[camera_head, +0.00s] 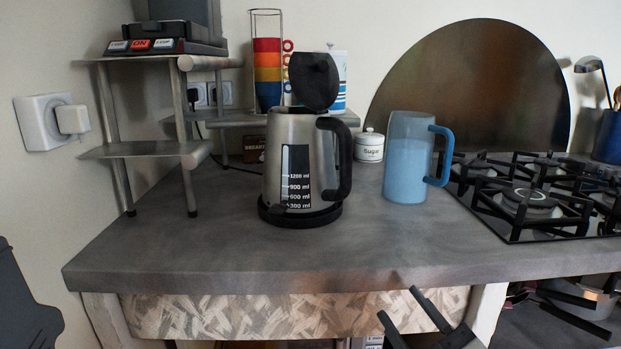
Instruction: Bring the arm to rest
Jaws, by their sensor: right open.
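My right gripper (398,302) shows at the bottom of the head view, in front of the counter's front edge. Its two dark fingers are apart, with nothing between them. A dark part of my left arm (25,305) shows at the lower left; its fingers are not in view. A steel kettle (275,160) stands upright on its black base on the grey counter (190,255), lid raised and handle to the right. A blue jug (407,165) stands upright to its right. Both are apart from my right gripper.
A gas hob (528,200) is at the right. A white sugar pot (369,148) stands behind, between kettle and jug. A stepped shelf (140,150) is at the left, and a rack of coloured cups (267,75) behind. The counter's front strip is clear.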

